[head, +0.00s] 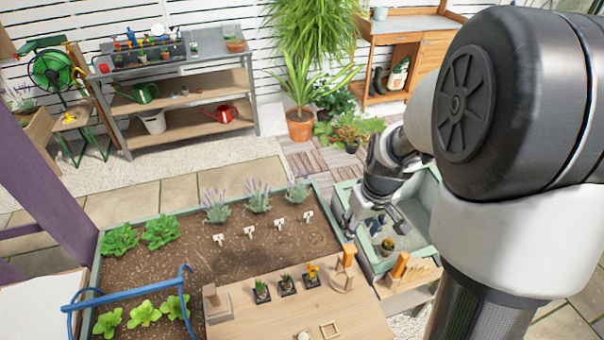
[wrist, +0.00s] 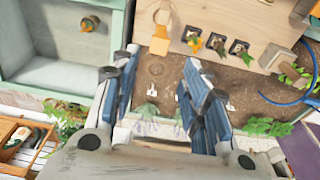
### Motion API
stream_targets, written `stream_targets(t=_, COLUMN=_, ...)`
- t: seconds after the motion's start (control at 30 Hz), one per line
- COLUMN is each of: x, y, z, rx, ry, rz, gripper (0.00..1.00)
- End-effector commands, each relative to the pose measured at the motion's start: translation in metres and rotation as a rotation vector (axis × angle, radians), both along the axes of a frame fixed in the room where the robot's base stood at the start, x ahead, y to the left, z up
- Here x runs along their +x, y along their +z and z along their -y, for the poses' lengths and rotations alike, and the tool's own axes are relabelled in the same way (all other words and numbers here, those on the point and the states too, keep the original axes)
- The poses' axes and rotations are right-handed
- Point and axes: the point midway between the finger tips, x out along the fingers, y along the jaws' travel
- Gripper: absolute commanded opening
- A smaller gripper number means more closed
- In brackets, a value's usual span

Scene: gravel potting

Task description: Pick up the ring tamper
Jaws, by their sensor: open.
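A wooden tool with an upright handle and a round base, which looks like the ring tamper (head: 344,279), stands at the right end of the wooden board. My gripper (head: 375,222) is open and empty. It is apart from the tamper, behind it and to its right in the head view, over the green sink-like tray. In the wrist view its blue fingers (wrist: 160,66) frame soil, with the tamper beyond the tips.
Soil (head: 190,250) lies behind.

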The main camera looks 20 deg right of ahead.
Motion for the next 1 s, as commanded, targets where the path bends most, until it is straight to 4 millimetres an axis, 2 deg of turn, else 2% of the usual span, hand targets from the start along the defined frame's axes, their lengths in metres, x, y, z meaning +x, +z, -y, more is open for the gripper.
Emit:
stream_targets(t=0.17, x=0.003, y=-0.019, z=0.005, rx=0.003, ry=0.0, rz=-0.01, gripper=0.42)
stream_targets(t=0.6, x=0.016, y=-0.11, z=0.004, rx=0.003, ry=0.0, rz=-0.011, gripper=0.42)
stream_targets(t=0.73, x=0.019, y=-0.125, z=0.004, rx=0.003, ry=0.0, rz=-0.009, gripper=0.42)
stream_targets(t=1.0, x=0.023, y=-0.139, z=0.003, rx=0.002, ry=0.001, rz=-0.008, gripper=0.42)
